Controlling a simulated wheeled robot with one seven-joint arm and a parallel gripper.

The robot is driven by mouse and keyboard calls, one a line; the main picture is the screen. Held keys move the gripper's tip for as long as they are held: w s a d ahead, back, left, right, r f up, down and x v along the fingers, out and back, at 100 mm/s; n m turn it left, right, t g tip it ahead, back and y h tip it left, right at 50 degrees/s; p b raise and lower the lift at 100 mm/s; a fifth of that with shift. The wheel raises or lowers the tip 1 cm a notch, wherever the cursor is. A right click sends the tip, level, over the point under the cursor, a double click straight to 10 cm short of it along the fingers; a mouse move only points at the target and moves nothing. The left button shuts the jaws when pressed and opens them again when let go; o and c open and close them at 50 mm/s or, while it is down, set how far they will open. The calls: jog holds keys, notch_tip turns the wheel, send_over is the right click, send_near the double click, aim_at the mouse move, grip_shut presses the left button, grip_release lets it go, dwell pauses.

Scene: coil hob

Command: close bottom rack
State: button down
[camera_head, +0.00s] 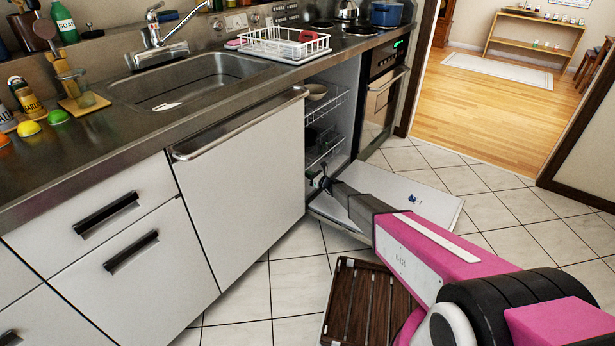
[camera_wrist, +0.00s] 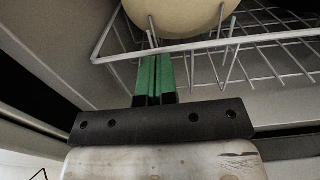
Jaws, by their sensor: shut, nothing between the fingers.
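The bottom rack (camera_head: 327,153) is a white wire rack low inside the open dishwasher. My gripper (camera_head: 321,181) is at the front of the dishwasher opening, low down by the bottom rack. In the wrist view, the green fingers of my gripper (camera_wrist: 155,68) are shut together and hold nothing. Their tips are close to the front wire of a white rack (camera_wrist: 205,46), which appears to be the bottom rack. I cannot tell whether they touch it. A cream round dish (camera_wrist: 182,14) stands in that rack. My arm hides part of the dishwasher door (camera_head: 412,192), which lies folded down.
An upper rack (camera_head: 337,100) holds a bowl (camera_head: 315,92). The counter (camera_head: 150,125) with a sink (camera_head: 195,82) runs above. The tiled floor (camera_head: 500,205) to the right is clear.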

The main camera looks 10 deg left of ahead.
jog(key=v, duration=1.3)
jog(key=s+d+r+n+g+h, duration=0.55)
jog(key=s+d+r+n, duration=0.6)
jog(key=s+r, duration=0.4)
jog(key=s+d+r+n+h, duration=0.5)
jog(key=s+d+r, duration=0.2)
jog(key=s+d, duration=0.5)
jog(key=s+d+r+n+g+h, duration=0.1)
jog(key=s+d+r+n+h, duration=0.5)
jog(key=s+d, duration=0.7)
jog(key=shift+d+r, duration=0.5)
jog(key=shift+d, duration=0.45)
jog(key=shift+s, duration=0.1)
